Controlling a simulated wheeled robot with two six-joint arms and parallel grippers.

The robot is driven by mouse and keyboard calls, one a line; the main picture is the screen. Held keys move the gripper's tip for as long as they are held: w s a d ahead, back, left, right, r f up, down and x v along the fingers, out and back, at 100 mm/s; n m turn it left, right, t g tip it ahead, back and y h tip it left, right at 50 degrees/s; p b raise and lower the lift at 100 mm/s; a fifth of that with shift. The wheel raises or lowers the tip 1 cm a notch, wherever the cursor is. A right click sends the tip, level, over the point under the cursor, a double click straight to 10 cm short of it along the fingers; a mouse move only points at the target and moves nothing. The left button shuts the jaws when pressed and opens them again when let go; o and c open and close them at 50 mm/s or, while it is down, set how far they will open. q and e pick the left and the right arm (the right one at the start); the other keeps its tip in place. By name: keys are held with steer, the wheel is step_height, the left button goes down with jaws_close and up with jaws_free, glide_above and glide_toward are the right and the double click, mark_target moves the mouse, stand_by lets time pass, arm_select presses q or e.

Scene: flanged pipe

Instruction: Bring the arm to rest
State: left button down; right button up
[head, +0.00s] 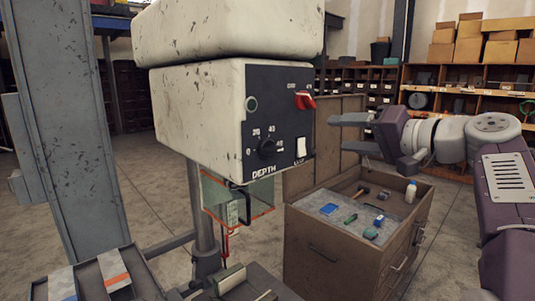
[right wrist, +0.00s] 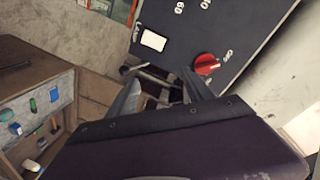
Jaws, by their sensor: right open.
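My right gripper (head: 362,141) is open and empty, held in the air right of the machine's control panel. Its arm, purple and grey, comes in from the right edge. In the right wrist view the two fingers (right wrist: 162,88) stand apart with nothing between them, and the panel lies beyond them. The worn white machine head (head: 197,112) carries the dark control panel (head: 277,110). On the panel are a red switch (head: 304,100), a black depth knob (head: 267,147) and a white rocker (head: 301,147). The left gripper is not in view.
A brown cabinet (head: 330,262) with an open top holding small tools and bottles stands below my right gripper. A clear guard (head: 222,205) hangs under the machine head. A grey column (head: 65,130) and a tray (head: 148,275) are at left. Shelves (head: 470,95) line the back.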

step_height(320, 180, down, 24)
steer(key=w+a+m+g+h+p, duration=0.1)
steer(key=a+m+g+h+p, duration=0.1)
steer(key=m+g+h+p, duration=0.3)
steer(key=s+a+f+n+g+h+p, duration=0.1)
steer(key=s+f+n+g, duration=0.6)
steer(key=s+f, duration=1.5)
steer(key=a+n+h, duration=0.1)
steer(key=h, duration=0.1)
steer(key=shift+s+n+g+h, duration=0.25)
steer(key=shift+n+g+h, duration=0.05)
steer(key=shift+n+h, duration=0.1)
